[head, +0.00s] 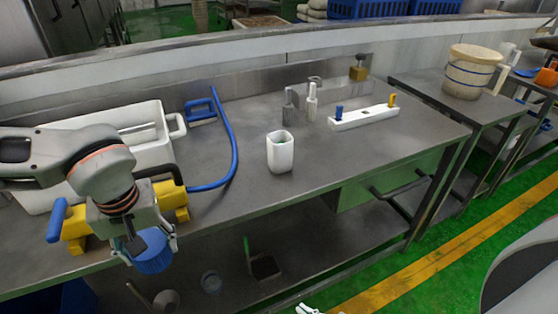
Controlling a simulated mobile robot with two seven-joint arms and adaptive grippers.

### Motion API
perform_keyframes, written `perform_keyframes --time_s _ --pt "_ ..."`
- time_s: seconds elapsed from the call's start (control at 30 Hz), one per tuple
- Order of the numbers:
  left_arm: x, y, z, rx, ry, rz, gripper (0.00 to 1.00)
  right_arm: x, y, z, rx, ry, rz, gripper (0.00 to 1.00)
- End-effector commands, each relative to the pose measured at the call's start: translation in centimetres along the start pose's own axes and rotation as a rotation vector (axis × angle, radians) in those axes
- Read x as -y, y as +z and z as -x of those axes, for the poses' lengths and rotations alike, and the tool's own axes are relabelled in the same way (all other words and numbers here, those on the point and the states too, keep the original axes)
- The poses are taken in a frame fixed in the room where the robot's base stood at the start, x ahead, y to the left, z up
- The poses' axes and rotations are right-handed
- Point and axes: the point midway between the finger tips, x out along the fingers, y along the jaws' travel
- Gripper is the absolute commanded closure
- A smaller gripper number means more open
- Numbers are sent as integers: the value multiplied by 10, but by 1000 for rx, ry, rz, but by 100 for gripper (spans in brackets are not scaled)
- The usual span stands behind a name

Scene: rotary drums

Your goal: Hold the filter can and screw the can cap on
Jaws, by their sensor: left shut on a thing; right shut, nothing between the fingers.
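My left gripper (146,243) is shut on a blue round ribbed piece (154,262), which looks like the can cap. It holds this piece in front of the table's near edge, at the lower left. A white squarish open can (280,157) with something green inside stands upright on the table, well to the right of the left gripper; it may be the filter can. Only the white tips of my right gripper (308,309) show at the bottom edge, shut and empty, away from the can.
A white bin (150,115), a yellow tool with blue handles (75,228) and a blue hose (234,150) are on the table's left. The table's (400,150) right front is clear.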

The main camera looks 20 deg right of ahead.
Motion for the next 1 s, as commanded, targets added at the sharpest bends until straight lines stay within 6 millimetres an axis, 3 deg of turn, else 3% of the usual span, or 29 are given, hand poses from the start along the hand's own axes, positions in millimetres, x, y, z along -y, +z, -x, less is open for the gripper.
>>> perform_keyframes --time_s 0.03,0.2,0.4,0.57,0.8,0.83,0.93,1.0 --pt "26 -4 0 2 2 7 62 0 0 0 0 0 0 100" --pt "90 -4 -1 9 11 -5 62 0 0 0 1 0 0 100" --pt "133 4 -2 16 25 -18 62 0 0 0 0 0 0 100" --pt "144 8 -2 17 29 -24 62 0 0 0 0 0 0 100" --pt "144 8 -2 18 29 -25 62 0 -1 0 -1 0 0 100" --pt "144 8 -2 18 29 -25 62 0 -1 0 -2 0 0 97" --pt "144 8 -2 17 29 -25 62 0 -1 0 -2 0 0 72" --pt "144 8 -2 18 29 -25 62 0 -2 0 -2 0 0 72"
